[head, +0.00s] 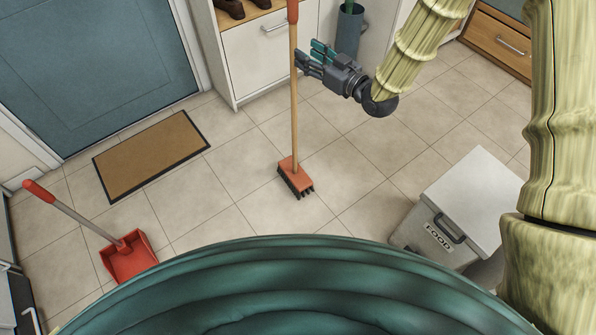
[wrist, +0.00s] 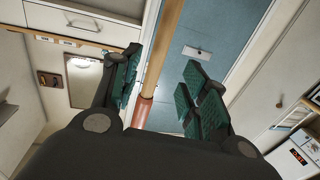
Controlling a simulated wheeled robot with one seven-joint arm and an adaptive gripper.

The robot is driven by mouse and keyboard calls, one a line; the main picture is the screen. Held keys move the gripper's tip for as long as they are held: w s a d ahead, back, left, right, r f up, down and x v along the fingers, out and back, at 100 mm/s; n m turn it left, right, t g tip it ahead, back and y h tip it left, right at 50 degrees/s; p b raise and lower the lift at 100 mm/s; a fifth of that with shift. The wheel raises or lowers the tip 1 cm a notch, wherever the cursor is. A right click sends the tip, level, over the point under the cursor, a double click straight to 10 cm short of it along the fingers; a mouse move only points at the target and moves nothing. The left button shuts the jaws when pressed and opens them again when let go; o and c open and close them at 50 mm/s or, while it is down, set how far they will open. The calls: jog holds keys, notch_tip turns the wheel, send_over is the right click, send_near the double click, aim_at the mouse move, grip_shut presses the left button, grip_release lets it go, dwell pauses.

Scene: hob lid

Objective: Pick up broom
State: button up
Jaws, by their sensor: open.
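The broom (head: 294,110) stands upright on the tiled floor in the head view, with a wooden shaft, a red grip at the top and a red head with dark bristles at the bottom. My gripper (head: 308,55) is open just to the right of the upper shaft, its fingers pointing left towards it. In the wrist view the shaft (wrist: 165,45) and part of the red grip (wrist: 145,112) show between the open fingers (wrist: 162,88), closer to the left finger. I cannot tell whether a finger touches the shaft.
A red dustpan (head: 130,258) with a long handle stands at the left. A brown doormat (head: 152,154) lies before the blue door (head: 85,65). A grey food bin (head: 462,205) stands at the right. A white cabinet (head: 265,55) is behind the broom. The floor between is clear.

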aim_at(296, 45)
jog(key=shift+b+x, duration=0.3)
jog(key=shift+x, duration=3.25)
jog(key=shift+w+d, duration=0.15)
jog(key=shift+d, duration=0.05)
grip_shut()
